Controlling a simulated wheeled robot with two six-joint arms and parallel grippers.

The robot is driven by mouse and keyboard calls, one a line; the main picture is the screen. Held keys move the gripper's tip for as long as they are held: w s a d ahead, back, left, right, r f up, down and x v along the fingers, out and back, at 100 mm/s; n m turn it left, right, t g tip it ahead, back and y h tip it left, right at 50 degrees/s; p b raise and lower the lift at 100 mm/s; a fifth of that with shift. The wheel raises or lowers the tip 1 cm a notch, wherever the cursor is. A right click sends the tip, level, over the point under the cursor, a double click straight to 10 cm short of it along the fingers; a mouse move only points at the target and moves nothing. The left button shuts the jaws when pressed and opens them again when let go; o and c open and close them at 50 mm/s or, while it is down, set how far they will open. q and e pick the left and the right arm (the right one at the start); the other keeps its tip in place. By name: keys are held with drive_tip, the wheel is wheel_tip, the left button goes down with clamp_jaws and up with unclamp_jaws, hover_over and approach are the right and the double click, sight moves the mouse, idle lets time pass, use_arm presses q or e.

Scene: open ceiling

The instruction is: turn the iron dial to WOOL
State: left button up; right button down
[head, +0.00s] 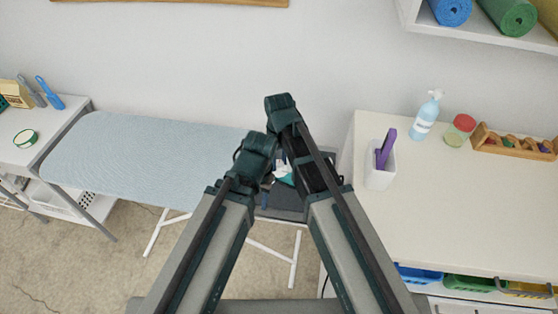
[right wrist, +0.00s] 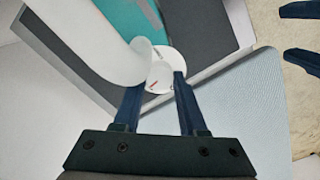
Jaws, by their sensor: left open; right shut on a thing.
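The iron shows its white curved handle (right wrist: 98,38) and teal body (right wrist: 140,22) in the right wrist view. Its round white dial (right wrist: 166,72) has small dark lettering and a red mark; I cannot read which setting is selected. My right gripper (right wrist: 157,84) is shut on the dial, one finger on either side. In the head view a teal and white bit of the iron (head: 287,179) shows between my arms; the rest is hidden behind them. My left gripper (right wrist: 300,36) is open and empty, off to the right of the iron in the right wrist view.
The iron sits on a grey rest (head: 287,214) at the end of the pale blue ironing board (head: 145,160). A white counter (head: 440,210) on the right holds a cup (head: 379,178), a spray bottle (head: 427,117) and a red-lidded jar (head: 460,130). The board's left part is clear.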

sight(279, 163)
drive_tip(key=shift+c, duration=2.2)
unclamp_jaws()
wheel_tip(279, 163, up, 14)
drive_tip(key=p, duration=1.4)
drive_tip(key=shift+f, duration=0.15)
